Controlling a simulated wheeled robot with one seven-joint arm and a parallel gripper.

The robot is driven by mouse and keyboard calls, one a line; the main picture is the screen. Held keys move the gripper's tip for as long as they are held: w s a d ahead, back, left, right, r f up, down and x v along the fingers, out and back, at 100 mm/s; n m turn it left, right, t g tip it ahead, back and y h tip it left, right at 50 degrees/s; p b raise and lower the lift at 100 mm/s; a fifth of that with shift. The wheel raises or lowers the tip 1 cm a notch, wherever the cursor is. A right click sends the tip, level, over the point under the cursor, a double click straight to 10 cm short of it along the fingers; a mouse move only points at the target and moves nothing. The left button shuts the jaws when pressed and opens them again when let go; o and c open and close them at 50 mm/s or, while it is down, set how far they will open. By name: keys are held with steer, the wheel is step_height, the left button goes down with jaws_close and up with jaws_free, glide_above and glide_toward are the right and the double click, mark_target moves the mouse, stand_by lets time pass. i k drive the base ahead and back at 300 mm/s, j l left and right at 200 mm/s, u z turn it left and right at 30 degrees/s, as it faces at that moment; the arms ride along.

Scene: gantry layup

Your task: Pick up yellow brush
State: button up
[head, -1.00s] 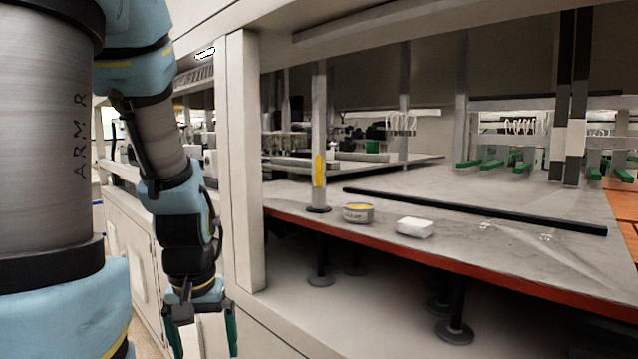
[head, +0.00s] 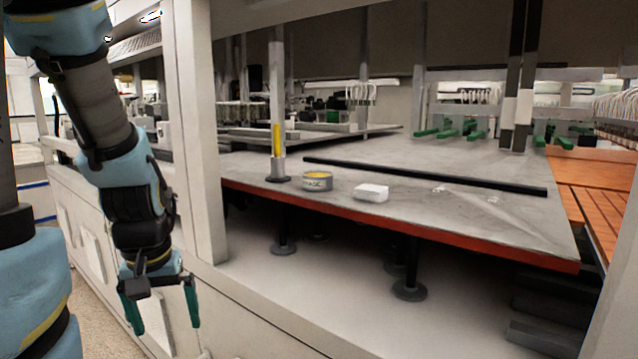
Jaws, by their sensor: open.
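A slim upright yellow piece (head: 277,139) shows at the grey post near the front edge of the grey table. I cannot tell whether it is the yellow brush or a marking on the post. A short grey cylinder shows just below it. No other brush shape is clear. My gripper (head: 163,312) hangs at lower left, pointing down, with its two green-sided fingers apart and nothing seen between them. It is outside the frame of the bench, to the left of and lower than the table top.
A round tin with a yellow top (head: 318,180) and a white block (head: 371,192) sit on the grey table (head: 450,205). A black bar (head: 420,176) lies behind them. A pale upright frame post (head: 196,140) stands between my arm and the table.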

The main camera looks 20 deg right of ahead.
mark_target(276, 130)
steer(key=i+j+z, duration=0.1)
steer(key=z, duration=0.6)
steer(key=i+j+z, duration=0.15)
steer(key=j+z, duration=0.25)
steer(key=j, duration=0.2)
steer(key=j+z, duration=0.35)
steer(key=j, duration=0.3)
steer(key=i, duration=0.05)
